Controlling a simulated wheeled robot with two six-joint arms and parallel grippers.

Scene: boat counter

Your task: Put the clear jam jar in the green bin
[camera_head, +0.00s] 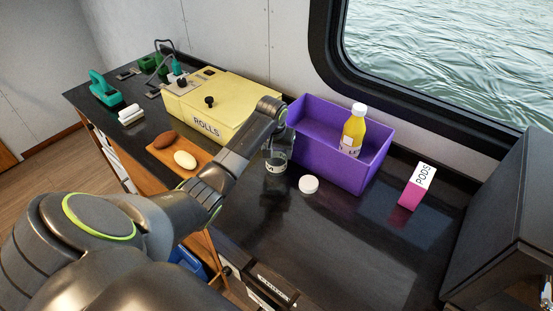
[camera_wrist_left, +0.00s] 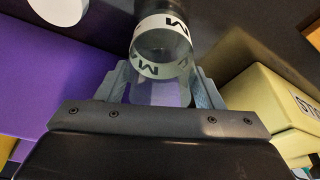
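The clear jam jar (camera_head: 276,154) is upright over the dark counter, in front of the left end of the purple bin. It is see-through, with a pale lettered band and no lid on. My left gripper (camera_head: 273,138) reaches it from above and is largely hidden by my own arm. In the left wrist view the jar (camera_wrist_left: 163,50) sits between the two fingers (camera_wrist_left: 162,88), which close against its sides. I cannot tell whether its base touches the counter. No green bin can be made out. My right gripper is not in view.
The purple bin (camera_head: 318,157) holds a yellow bottle (camera_head: 354,132). A white lid (camera_head: 309,184) lies near the jar. A pink and white box (camera_head: 417,187) stands to the right. A yellow "ROLLS" box (camera_head: 212,108) and a wooden board (camera_head: 163,155) are left. The front counter is clear.

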